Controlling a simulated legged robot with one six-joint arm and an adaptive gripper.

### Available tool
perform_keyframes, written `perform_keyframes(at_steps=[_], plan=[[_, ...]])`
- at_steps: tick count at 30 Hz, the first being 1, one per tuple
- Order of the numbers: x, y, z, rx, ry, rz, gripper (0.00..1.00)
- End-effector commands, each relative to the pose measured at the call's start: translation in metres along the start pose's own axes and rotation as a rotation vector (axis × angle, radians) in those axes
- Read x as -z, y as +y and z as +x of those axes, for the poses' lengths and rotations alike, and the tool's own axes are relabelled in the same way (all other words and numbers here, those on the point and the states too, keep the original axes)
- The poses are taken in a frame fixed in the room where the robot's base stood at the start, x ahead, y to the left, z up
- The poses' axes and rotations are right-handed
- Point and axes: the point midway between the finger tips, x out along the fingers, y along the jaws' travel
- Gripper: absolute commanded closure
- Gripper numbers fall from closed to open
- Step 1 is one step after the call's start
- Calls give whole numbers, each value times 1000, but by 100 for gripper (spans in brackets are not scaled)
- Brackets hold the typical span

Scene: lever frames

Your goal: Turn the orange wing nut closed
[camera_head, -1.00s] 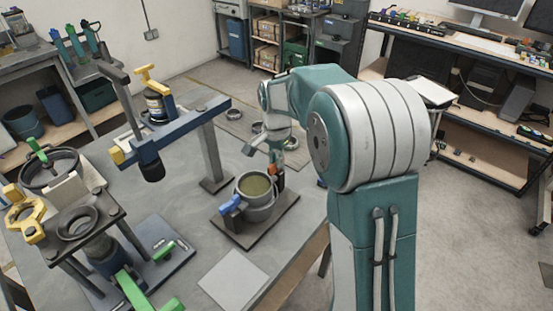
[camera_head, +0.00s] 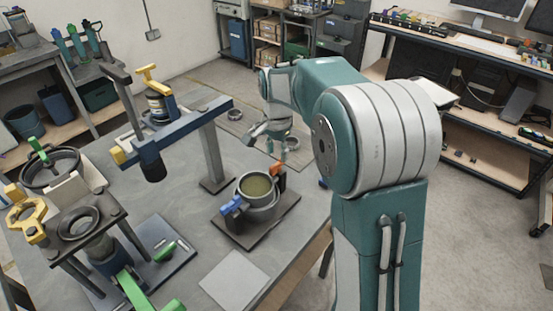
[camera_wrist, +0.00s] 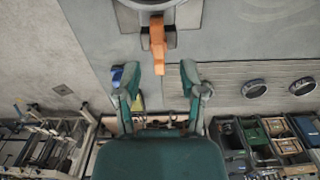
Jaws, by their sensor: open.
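The orange wing nut (camera_head: 278,167) sits at the far right side of a grey round pot (camera_head: 258,213) on the table. In the wrist view the wing nut (camera_wrist: 158,45) is a narrow orange bar, lengthwise up the picture, on a bracket at the pot's edge. My gripper (camera_wrist: 160,72) is open, one finger on each side of the bar's lower end, with gaps on both sides. I cannot tell how deep the bar lies between the fingers. In the head view my gripper (camera_head: 268,140) is just beyond the wing nut, apart from it in the picture.
A blue handle (camera_head: 231,206) is on the pot's near left side. A blue beam on a grey post (camera_head: 211,155) stands left of the pot. Dark rings (camera_wrist: 254,88) lie on a mat behind my gripper. A pale square plate (camera_head: 234,279) lies in front.

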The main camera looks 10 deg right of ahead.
Motion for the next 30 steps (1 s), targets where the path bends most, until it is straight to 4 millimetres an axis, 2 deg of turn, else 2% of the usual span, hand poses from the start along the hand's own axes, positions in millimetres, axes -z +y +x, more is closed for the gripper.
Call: perform_keyframes(at_steps=[1, 6, 12, 16, 26, 30], plan=[[0, -1, -13, 5, 3, 0, 49], [0, -2, -48, 3, 2, -1, 49], [-1, -2, -78, 0, 1, -1, 49], [-1, -2, -86, -1, 0, 0, 49], [-2, -1, -88, 0, 1, -3, 49], [-11, 13, -100, 26, 20, -56, 49]])
